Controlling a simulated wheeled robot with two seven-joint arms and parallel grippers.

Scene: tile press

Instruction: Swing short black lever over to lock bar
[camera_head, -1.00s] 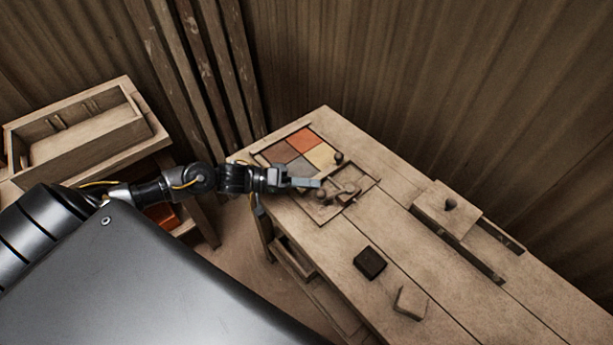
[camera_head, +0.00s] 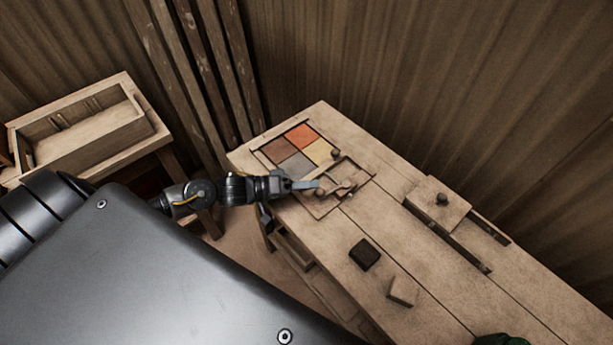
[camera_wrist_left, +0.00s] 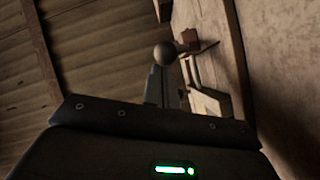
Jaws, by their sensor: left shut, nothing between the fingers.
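A wooden frame (camera_head: 368,176) with small fittings lies at the bench's far left end, beside a panel of coloured tiles (camera_head: 282,150). A small round knob (camera_head: 320,192) sits at the frame's left side, and another dark knob (camera_head: 335,153) stands near the tiles. I cannot tell clearly which part is the short black lever. My left gripper (camera_head: 314,184) is shut and empty, its tips right by the nearer knob. The left wrist view shows a ball knob (camera_wrist_left: 165,54) just past the fingers (camera_wrist_left: 155,87); contact is unclear. My right gripper is out of view.
A wooden block with a knob (camera_head: 441,199) sits on a slotted rail at right. A dark square piece (camera_head: 364,254) and a pale block (camera_head: 403,291) lie on the bench front. A green object (camera_head: 502,340) shows at the bottom edge. A wooden box (camera_head: 85,120) stands left.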

